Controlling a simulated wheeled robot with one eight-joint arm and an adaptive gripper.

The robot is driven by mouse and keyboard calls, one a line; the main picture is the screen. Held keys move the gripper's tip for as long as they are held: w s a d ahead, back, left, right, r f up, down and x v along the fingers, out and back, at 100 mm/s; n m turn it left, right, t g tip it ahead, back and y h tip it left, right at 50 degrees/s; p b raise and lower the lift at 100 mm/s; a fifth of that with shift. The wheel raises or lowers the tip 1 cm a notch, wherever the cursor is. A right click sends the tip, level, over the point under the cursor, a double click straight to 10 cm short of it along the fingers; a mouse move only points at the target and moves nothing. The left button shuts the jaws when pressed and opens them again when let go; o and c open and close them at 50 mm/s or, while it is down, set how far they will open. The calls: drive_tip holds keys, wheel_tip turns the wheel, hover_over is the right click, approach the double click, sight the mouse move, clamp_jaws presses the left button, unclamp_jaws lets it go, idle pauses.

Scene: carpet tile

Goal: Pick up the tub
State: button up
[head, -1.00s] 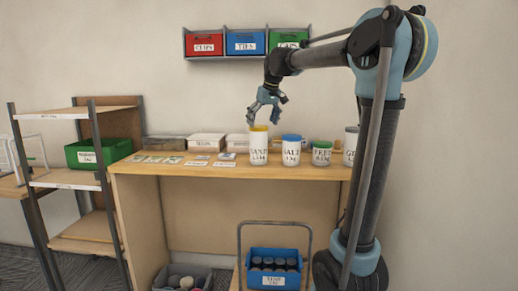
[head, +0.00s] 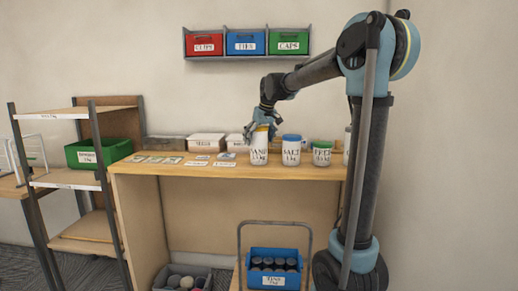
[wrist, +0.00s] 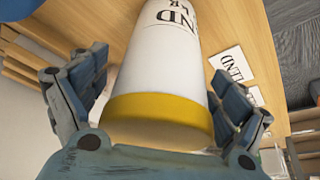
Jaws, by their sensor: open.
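A white tub with a yellow lid (head: 259,153) stands upright on the wooden counter, at the left of a row of similar tubs. My gripper (head: 263,128) is at its top in the head view. In the wrist view the tub (wrist: 165,55) fills the middle, with its yellow lid toward the palm. The open fingers of my gripper (wrist: 157,78) lie on either side of it, with a visible gap at the left finger; contact on the right cannot be told. The tub's label is partly cut off.
A blue-lidded tub (head: 291,152) stands close to the right, then a green-lidded tub (head: 322,153). Lidded boxes (head: 206,142) stand behind to the left, with flat cards (head: 224,164) in front. Coloured bins (head: 246,42) hang on the wall above.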

clamp_jaws()
drive_tip(key=shift+r, duration=0.1)
